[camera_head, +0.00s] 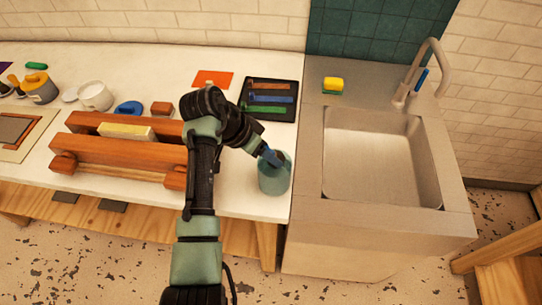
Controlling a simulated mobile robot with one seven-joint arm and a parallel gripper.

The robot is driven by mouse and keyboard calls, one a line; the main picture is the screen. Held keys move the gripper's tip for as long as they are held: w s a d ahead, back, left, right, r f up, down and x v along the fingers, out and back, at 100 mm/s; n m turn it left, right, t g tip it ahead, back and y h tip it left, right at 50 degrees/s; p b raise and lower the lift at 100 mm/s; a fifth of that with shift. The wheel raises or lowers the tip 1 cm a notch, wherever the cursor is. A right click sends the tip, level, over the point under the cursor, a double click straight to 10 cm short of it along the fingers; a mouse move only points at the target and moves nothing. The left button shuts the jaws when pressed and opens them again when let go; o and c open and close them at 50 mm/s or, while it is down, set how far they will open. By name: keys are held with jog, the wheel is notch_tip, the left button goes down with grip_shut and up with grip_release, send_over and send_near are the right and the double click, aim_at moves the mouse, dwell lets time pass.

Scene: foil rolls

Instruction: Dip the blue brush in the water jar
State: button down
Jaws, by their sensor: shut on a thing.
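The water jar (274,182) is a teal, see-through jar near the front right of the white worktop, beside the sink unit. My gripper (269,156) points down at the jar's mouth from the upper left. It is shut on the blue brush (272,157), a small blue part of which shows at the fingertips. The brush's lower end is hidden at or in the jar, so I cannot tell its depth. A black tray (293,97) behind the jar bears brown, blue and green strips.
The steel sink (381,158) and a yellow-green sponge (332,85) lie to the right. A reddish wooden frame (120,155), a white cup (95,95) and an orange sheet (212,79) are to the left. My arm crosses the worktop's middle.

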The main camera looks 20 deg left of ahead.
aim_at(276, 151)
jog(key=shift+r+p, duration=1.75)
jog(key=shift+r, duration=0.5)
dwell(0.4)
notch_tip(276, 151, up, 4)
jog(key=p, duration=0.3)
jog(key=shift+r+p, duration=0.1)
jog(key=shift+p, duration=0.25)
dwell(0.4)
